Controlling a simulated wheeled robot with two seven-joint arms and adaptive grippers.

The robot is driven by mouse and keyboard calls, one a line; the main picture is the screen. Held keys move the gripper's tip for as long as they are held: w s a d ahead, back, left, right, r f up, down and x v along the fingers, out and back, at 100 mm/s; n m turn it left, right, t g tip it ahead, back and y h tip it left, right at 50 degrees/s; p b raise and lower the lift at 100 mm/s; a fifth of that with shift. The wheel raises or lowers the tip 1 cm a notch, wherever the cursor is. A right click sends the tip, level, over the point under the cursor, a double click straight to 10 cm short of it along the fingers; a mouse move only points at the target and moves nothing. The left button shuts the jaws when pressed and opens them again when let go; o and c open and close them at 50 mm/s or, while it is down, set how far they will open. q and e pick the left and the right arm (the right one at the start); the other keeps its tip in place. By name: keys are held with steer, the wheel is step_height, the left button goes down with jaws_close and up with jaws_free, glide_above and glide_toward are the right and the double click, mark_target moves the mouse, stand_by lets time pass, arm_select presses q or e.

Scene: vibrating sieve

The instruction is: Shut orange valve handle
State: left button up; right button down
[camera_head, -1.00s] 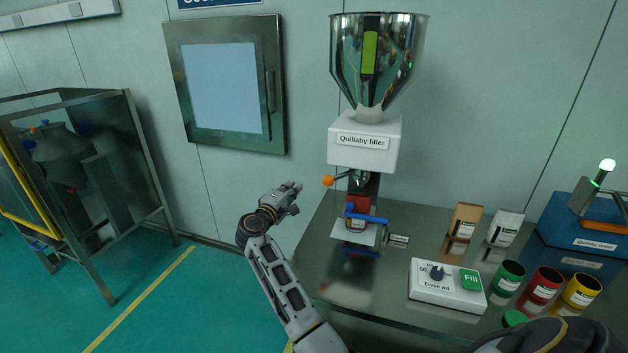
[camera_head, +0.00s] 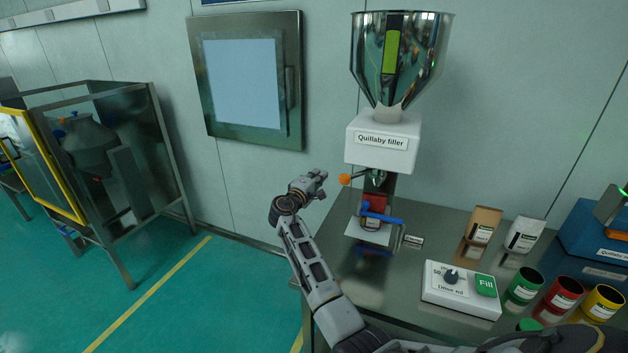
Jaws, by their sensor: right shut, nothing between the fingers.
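The orange valve handle (camera_head: 345,179) is a small round knob on a thin dark lever. It sticks out to the left of the metal nozzle under the white Quillaby filler body (camera_head: 362,155). My right gripper (camera_head: 323,178) is shut and empty, just left of the orange knob at about the same height in the picture. A small gap shows between its fingertips and the knob; the depth between them is hard to tell. My left gripper is not in view.
Below the nozzle are a red part (camera_head: 374,186) and a blue bar (camera_head: 382,218). A dose control box (camera_head: 460,305), two pouches and several coloured cups stand on the metal table at right. A steel-framed cabinet with a yellow-edged door (camera_head: 55,175) stands at left.

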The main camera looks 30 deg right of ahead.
steer(key=shift+s+d+f+p, duration=0.1)
steer(key=shift+s+d+p, duration=0.3)
steer(key=shift+d, duration=0.2)
steer(key=shift+s+d+r+p, duration=0.1)
steer(key=shift+s+d+p, duration=0.25)
steer(key=shift+d, duration=0.3)
steer(key=shift+s+d+f+p, duration=0.1)
steer(key=shift+s+d+p, duration=0.2)
steer(key=shift+d+p, duration=0.25)
steer(key=shift+f, duration=0.1)
